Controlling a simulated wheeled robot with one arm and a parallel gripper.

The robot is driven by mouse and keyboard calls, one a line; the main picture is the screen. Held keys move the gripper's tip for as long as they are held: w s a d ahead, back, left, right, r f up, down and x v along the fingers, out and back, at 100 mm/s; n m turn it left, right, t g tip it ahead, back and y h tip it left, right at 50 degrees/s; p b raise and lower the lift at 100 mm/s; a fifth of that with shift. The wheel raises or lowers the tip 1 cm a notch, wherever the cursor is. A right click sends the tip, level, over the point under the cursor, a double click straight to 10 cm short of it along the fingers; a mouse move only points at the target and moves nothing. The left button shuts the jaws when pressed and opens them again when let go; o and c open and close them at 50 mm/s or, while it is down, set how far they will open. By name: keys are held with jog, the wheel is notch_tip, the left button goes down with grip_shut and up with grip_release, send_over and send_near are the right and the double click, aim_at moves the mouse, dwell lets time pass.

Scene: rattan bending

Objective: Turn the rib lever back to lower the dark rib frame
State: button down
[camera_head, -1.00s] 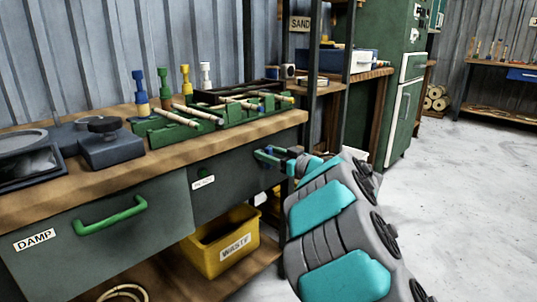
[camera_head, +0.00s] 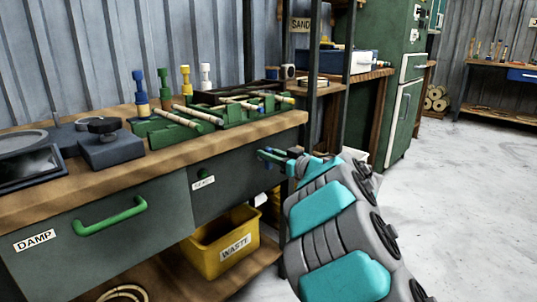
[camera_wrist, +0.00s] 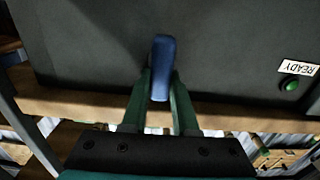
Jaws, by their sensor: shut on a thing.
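The rib lever (camera_wrist: 163,50) is a blue, rounded handle against the dark cabinet front in the wrist view, upright in the picture. My gripper (camera_wrist: 161,92) has its green fingers shut on the lever, one on each side. In the head view my gripper (camera_head: 265,157) is at the right end of the cabinet front, just below the worktop edge, and mostly hides the lever. A dark frame (camera_head: 208,95) lies behind the green jigs on the bench; I cannot tell whether it is the rib frame or how high it stands.
Green jigs (camera_head: 180,131) hold pale rattan rods on the worktop (camera_head: 110,170). A READY label (camera_wrist: 298,68) sits by a green lamp (camera_wrist: 290,87). A yellow WASTE bin (camera_head: 222,245) stands below. A dark post (camera_head: 347,45) rises close behind my arm. The floor at right is clear.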

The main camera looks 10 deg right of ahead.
jog(key=shift+n, duration=0.3)
jog(key=n, duration=0.3)
jog(key=shift+s+a+f+n, duration=0.2)
jog(key=shift+a+n, duration=0.1)
jog(key=shift+n, duration=0.1)
jog(key=n+b, duration=0.1)
jog(key=n, duration=0.2)
jog(key=f+n+b, duration=0.1)
jog(key=n+b, duration=0.1)
jog(key=n, duration=0.1)
jog(key=n+b, duration=0.2)
jog(key=n, duration=0.1)
jog(key=shift+s+a+f+n, duration=0.15)
jog(key=shift+s+a+n, duration=0.15)
jog(key=shift+a+n, duration=0.1)
jog(key=shift+f+n+b, duration=0.15)
jog(key=shift+n+b, duration=1)
jog(key=shift+n, duration=0.75)
jog(key=c, duration=0.7)
grip_release()
jog(key=shift+s+d, duration=0.1)
